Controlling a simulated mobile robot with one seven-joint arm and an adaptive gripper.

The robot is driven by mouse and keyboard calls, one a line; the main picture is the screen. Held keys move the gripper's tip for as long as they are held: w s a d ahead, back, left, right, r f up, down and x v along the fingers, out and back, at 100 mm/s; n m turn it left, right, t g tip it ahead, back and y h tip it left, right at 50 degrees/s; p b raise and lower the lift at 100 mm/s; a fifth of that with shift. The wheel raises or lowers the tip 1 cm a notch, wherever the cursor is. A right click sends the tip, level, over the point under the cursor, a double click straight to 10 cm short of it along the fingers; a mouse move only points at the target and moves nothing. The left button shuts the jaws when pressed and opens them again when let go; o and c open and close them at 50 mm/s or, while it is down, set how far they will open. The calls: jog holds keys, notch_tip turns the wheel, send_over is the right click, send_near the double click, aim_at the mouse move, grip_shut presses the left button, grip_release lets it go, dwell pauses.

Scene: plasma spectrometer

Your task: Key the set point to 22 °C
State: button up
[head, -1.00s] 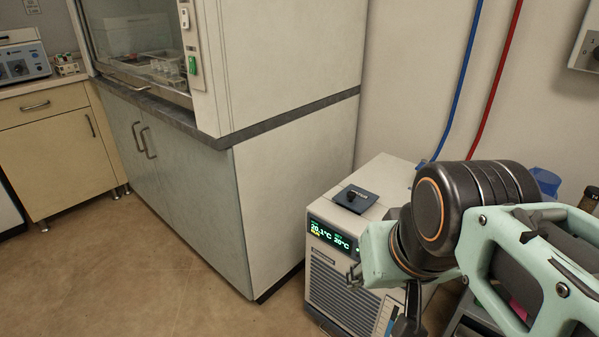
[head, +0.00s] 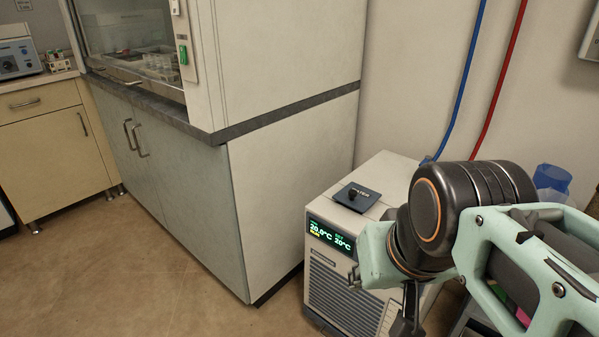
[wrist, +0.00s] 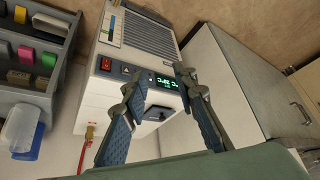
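The chiller (head: 345,285) is a pale box with a grille, standing beside the fume cupboard. Its green display (head: 331,236) reads about 20.0 °C, with a second reading of 20 °C at its right. In the wrist view the display (wrist: 168,83) shows between my fingers, turned over, with a red switch (wrist: 106,64) and small buttons beside it. My gripper (wrist: 157,82) is open and empty, its blue-grey fingers spread in front of the panel. I cannot tell whether it touches. In the head view my arm hides the panel's right part.
The fume cupboard (head: 290,170) stands left of the chiller. Blue (head: 465,80) and red (head: 502,80) hoses run up the wall. The floor at left is clear.

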grip_shut()
dwell(1.1)
